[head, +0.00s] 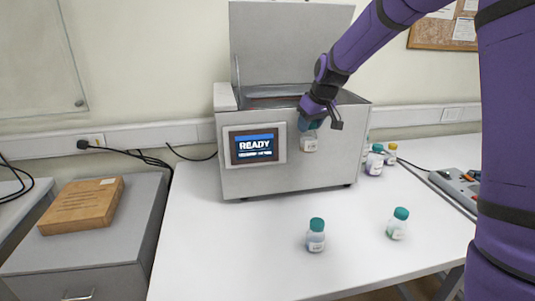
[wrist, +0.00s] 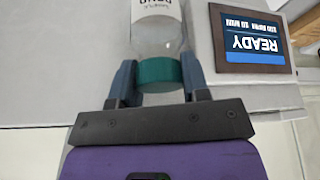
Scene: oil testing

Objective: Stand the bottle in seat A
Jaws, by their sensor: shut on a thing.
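My gripper (head: 310,124) is shut on the teal cap of a clear bottle with a white label (head: 309,144). The bottle hangs upright below the fingers, in front of the testing machine's front wall, above the table. In the wrist view the fingers (wrist: 158,76) grip both sides of the cap, and the bottle's clear body (wrist: 157,38) shows beyond it. The steel machine (head: 290,170) stands with its lid (head: 285,40) raised and its screen (head: 254,146) reading READY. Its inside is mostly hidden, and I cannot make out seat A.
Two teal-capped bottles stand at the table's front, one in the middle (head: 316,236) and one to the right (head: 397,224). Several more bottles (head: 375,160) stand right of the machine. A grey device (head: 458,186) lies at the far right. The table's left front is clear.

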